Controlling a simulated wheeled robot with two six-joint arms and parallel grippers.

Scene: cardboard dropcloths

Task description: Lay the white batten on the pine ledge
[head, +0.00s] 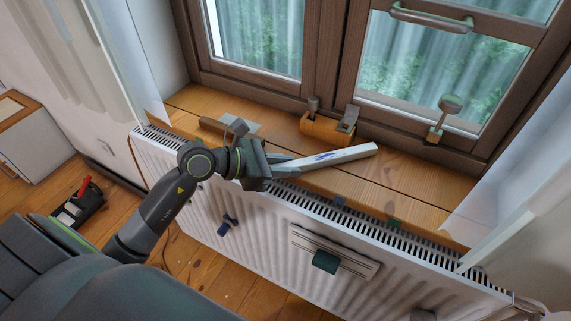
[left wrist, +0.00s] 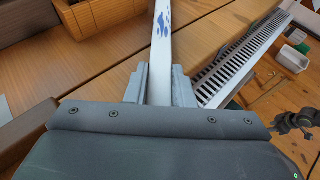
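The white batten (head: 335,156) is a long pale bar with blue paint marks. My left gripper (head: 284,166) holds it by its near end, and the far end points right along the window. In the left wrist view the batten (left wrist: 163,45) runs straight out between the two grey fingers (left wrist: 160,87), which sit close on both its sides. The pine ledge (head: 425,192) is the orange-brown boarded sill under the window; the batten is over it. I cannot tell whether they touch. The ledge also fills much of the left wrist view (left wrist: 225,35). My right gripper is not in view.
A wooden block with tools (head: 326,128) and a flat scraper (head: 240,127) stand on the ledge's back part. The ledge's right part is clear.

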